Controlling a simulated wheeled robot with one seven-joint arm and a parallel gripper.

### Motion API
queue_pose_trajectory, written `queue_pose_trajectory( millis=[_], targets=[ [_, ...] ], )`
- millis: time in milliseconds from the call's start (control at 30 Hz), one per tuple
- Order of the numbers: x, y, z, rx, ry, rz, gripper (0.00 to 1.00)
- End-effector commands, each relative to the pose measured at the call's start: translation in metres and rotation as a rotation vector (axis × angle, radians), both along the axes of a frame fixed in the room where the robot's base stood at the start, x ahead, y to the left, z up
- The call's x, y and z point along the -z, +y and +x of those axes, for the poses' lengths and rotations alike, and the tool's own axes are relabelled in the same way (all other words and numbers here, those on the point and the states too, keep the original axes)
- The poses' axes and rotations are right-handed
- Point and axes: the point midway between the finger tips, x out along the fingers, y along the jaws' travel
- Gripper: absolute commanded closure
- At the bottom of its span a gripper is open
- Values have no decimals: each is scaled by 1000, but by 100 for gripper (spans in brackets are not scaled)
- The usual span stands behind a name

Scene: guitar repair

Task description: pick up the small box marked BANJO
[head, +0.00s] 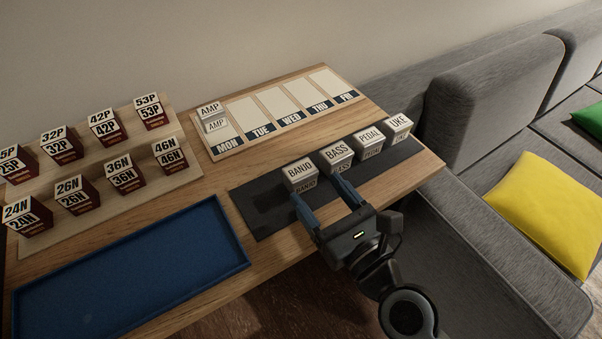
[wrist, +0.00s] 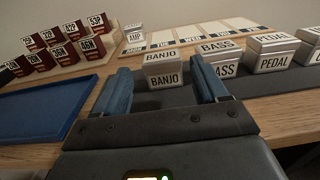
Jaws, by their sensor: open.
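The small box marked BANJO (head: 299,173) is white with black lettering and stands at the left end of a row on the dark mat (head: 262,222). In the wrist view the BANJO box (wrist: 163,73) stands upright between and beyond the blue fingers. My gripper (head: 322,190) is open, with one finger to each side of the box's near face. In the wrist view my gripper (wrist: 160,88) holds nothing. I cannot tell whether either finger touches the box; the right finger passes close to the BASS box (head: 336,154).
PEDAL (head: 369,141) and UKE (head: 397,127) boxes continue the row rightward. An AMP box (head: 212,117) stands on the MON space of the weekday board (head: 245,110). A blue tray (head: 130,275) and tiered dark red boxes (head: 103,127) are at left. A grey sofa (head: 490,90) adjoins the table.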

Motion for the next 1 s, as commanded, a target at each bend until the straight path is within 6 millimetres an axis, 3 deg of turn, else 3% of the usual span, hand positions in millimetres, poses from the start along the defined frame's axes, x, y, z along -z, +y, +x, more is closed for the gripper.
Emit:
queue_pose_trajectory(
  millis=[400,700,1000],
  targets=[
    [4,27,43,0,-2,-3,28],
    [5,30,47,1,-1,-3,28],
    [5,30,47,2,-1,-3,54]
  ],
)
